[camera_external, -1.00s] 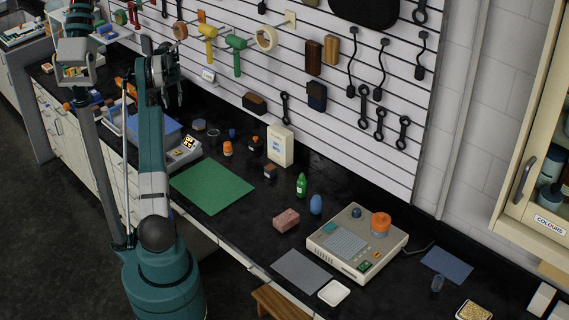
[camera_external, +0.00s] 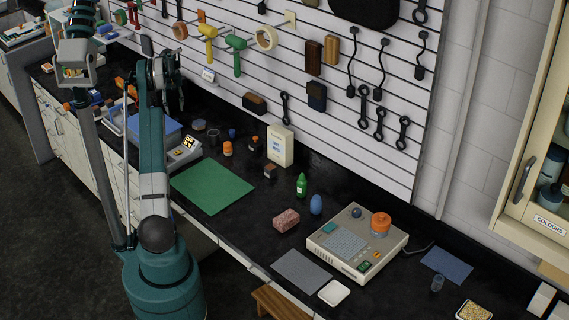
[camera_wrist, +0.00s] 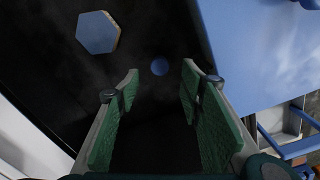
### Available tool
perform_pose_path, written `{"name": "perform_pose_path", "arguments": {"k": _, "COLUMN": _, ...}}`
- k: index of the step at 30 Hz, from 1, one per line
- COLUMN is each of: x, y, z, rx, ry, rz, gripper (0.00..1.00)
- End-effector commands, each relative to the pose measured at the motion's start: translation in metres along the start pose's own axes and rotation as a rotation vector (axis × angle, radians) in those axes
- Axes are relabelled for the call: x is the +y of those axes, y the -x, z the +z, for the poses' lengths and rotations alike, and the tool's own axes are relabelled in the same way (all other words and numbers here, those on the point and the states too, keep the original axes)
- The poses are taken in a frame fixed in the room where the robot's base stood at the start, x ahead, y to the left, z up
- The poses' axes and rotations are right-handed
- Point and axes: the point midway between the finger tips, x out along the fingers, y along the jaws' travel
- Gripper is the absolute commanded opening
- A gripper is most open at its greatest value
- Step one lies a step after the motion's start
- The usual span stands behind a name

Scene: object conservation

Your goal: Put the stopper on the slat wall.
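My gripper (camera_wrist: 160,85) is open and empty in the wrist view, its two green-padded fingers wide apart. A small round blue thing (camera_wrist: 159,67) lies on the black bench beyond the fingertips, roughly centred between them; it may be the stopper, seen from above. I cannot surely match it in the external view. There my gripper (camera_external: 170,98) hangs over the far left part of the bench, near the blue tray (camera_external: 146,129). The white slat wall (camera_external: 350,160) rises behind the bench, with tools and blocks hung on it.
A blue hexagonal piece (camera_wrist: 98,32) lies left of the round blue thing, and the blue tray (camera_wrist: 265,45) is close on the right. A small display device (camera_external: 186,149), an orange-capped jar (camera_external: 228,149) and a white box (camera_external: 280,146) stand nearby. A green mat (camera_external: 212,186) is clear.

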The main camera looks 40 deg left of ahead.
Motion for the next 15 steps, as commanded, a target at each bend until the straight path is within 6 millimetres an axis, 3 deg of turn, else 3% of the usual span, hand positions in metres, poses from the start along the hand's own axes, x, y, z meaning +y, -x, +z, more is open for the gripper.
{"name": "perform_pose_path", "arguments": {"k": 15, "x": 0.0000, "y": -0.0080, "z": 0.0001, "rx": 0.000, "ry": 0.048, "rz": -0.001, "gripper": 0.38}}
